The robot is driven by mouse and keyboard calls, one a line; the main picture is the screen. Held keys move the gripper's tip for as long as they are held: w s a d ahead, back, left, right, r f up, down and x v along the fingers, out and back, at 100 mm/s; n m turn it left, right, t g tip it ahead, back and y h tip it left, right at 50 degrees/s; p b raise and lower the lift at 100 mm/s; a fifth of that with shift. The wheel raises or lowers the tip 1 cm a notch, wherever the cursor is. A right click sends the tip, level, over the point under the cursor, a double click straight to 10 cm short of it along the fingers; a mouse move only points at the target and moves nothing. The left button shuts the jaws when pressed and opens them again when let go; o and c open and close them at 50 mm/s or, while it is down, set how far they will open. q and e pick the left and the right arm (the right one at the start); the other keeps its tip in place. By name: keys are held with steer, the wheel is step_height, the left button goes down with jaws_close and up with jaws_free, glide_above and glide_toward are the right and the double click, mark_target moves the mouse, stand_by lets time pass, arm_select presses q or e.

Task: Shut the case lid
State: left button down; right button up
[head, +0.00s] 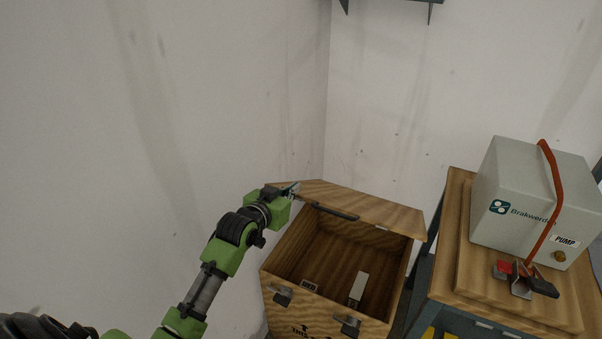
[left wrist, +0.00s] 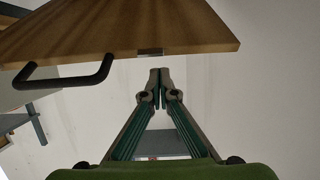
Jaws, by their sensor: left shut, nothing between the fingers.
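The wooden case (head: 330,255) stands open in the head view, with its lid (head: 375,210) raised at the back and a dark handle (head: 336,212) on the lid. Two latches sit on the case's front. My left gripper (head: 294,188) is at the left end of the lid. In the left wrist view the lid (left wrist: 130,30) crosses the top with its black handle (left wrist: 65,80). The left gripper's fingertips (left wrist: 160,75) are together and empty, just below the lid's edge; I cannot tell whether they touch it. My right gripper is not in view.
Inside the case lie a white block (head: 358,288) and a small labelled item (head: 309,286). Walls close in behind and left of the case.

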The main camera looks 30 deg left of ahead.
arm_select(q)
steer(key=s+f+b, duration=0.2)
steer(key=s+f, duration=0.1)
steer(key=f, duration=0.4)
steer(key=s+f+b, duration=0.3)
steer(key=s+f, duration=0.1)
steer(key=f, duration=0.3)
steer(key=shift+s, duration=0.3)
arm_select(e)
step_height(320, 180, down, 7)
arm_select(q)
steer(key=shift+r, duration=0.1)
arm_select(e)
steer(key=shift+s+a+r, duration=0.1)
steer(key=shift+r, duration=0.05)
arm_select(q)
step_height(320, 180, up, 4)
steer(key=p, duration=0.4)
steer(key=s+f+b, duration=0.2)
steer(key=s+f, duration=0.1)
steer(key=s, duration=0.6)
steer(key=shift+s+f, duration=0.2)
steer(key=shift+s, duration=0.05)
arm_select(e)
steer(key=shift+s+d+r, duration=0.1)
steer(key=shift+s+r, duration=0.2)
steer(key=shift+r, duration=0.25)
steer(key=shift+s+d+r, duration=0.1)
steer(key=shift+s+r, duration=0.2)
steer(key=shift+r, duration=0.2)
